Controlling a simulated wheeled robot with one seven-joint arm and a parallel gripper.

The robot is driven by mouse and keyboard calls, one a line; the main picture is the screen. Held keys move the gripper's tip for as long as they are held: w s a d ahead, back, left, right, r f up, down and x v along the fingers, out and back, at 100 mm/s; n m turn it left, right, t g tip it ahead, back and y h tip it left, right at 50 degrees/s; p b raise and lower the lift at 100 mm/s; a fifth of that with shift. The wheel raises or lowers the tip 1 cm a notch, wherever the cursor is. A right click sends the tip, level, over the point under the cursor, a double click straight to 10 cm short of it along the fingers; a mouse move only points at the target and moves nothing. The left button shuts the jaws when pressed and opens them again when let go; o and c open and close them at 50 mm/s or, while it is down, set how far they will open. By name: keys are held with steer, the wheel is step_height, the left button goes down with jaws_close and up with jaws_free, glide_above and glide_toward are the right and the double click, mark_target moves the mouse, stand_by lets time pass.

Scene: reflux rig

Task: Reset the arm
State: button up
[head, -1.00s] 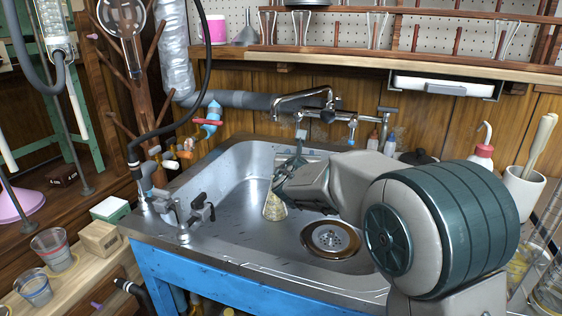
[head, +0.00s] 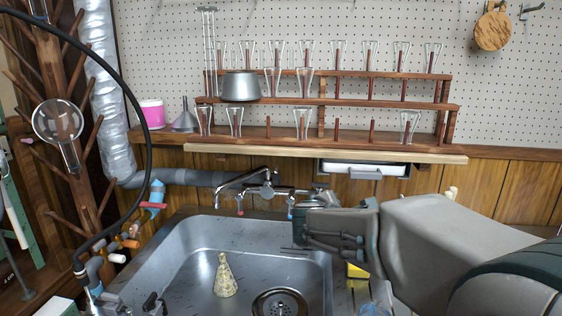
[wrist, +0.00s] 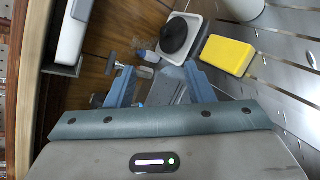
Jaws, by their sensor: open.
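My gripper (head: 296,250) is raised at the right side of the sink in the head view, with its fingers pointing left. In the wrist view my gripper (wrist: 163,88) has its two blue-grey fingers spread apart with nothing held between them. A yellowish, speckled conical flask (head: 225,277) stands upright in the sink (head: 185,262), apart from my gripper and to its left.
The tap (head: 240,180) rises behind the sink. A yellow block (head: 357,271) lies right of the sink, partly behind my arm; it also shows in the wrist view (wrist: 228,56), near a round black object (wrist: 174,38). Glassware fills the wooden rack (head: 385,103) above.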

steer(key=s+d+r+m+g+p, duration=0.3)
steer(key=s+d+r+m+p, duration=0.1)
steer(key=s+m, duration=0.15)
steer(key=s+a+r+m+g+y+p, duration=0.1)
steer(key=s+r+m+g+y+p, duration=0.1)
steer(key=s+m+p, duration=0.5)
steer(key=s+a+r+m+g+y+p, duration=0.1)
steer(key=s+r+m+g+y+p, duration=0.2)
steer(key=s+m+p, duration=0.4)
steer(key=s+r+p, duration=0.1)
steer(key=s, duration=0.6)
steer(key=shift+g, duration=0.3)
steer(key=shift+s+a+f+m+y+p, duration=0.1)
steer(key=shift+s+a+m+y+p, duration=0.15)
steer(key=shift+m, duration=0.2)
steer(key=shift+c, duration=1)
steer(key=shift+s+f, duration=0.1)
